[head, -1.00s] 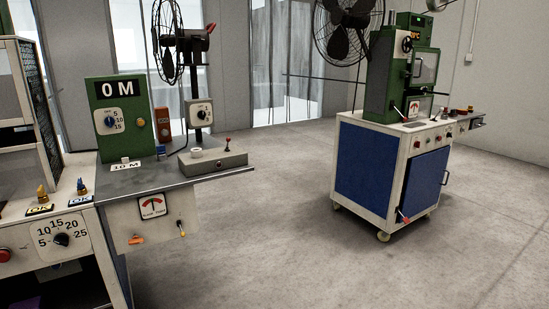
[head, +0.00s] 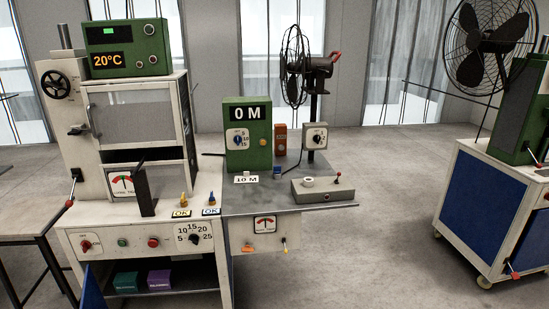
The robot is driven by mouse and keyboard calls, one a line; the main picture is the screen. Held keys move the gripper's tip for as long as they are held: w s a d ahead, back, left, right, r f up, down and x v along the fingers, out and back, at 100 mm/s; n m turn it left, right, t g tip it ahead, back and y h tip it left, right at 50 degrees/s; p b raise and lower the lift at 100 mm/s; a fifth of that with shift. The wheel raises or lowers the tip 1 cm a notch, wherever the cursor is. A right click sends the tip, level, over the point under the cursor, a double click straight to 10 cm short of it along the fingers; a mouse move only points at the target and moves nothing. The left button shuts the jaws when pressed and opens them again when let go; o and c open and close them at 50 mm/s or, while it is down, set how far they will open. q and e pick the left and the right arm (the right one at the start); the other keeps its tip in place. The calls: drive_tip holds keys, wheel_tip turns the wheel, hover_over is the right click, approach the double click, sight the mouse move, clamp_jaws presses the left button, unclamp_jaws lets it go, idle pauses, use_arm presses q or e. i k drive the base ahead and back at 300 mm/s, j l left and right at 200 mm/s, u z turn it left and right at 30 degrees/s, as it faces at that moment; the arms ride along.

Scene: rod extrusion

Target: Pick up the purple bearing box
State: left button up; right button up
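The purple bearing box (head: 159,281) sits on the low shelf under the white machine, in the lower left of the head view. Neither of my grippers shows in the head view.
A blue door panel (head: 93,288) stands open at the shelf's left side. The white machine (head: 75,240) overhangs the shelf. Bare floor lies between the bench and the blue cabinet (head: 480,220).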

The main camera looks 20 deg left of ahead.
sight(160, 280)
drive_tip(key=k+j+u, duration=0.2)
drive_tip(key=j, duration=0.25)
drive_tip(key=k+j+u, duration=0.2)
drive_tip(key=j, duration=0.25)
drive_tip(key=k+j+u, duration=0.1)
drive_tip(key=j+u, duration=0.15)
drive_tip(key=j, duration=0.2)
drive_tip(key=k+j+u, duration=0.2)
drive_tip(key=j, duration=0.3)
drive_tip(key=j+u, duration=0.2)
drive_tip(key=j, duration=0.3)
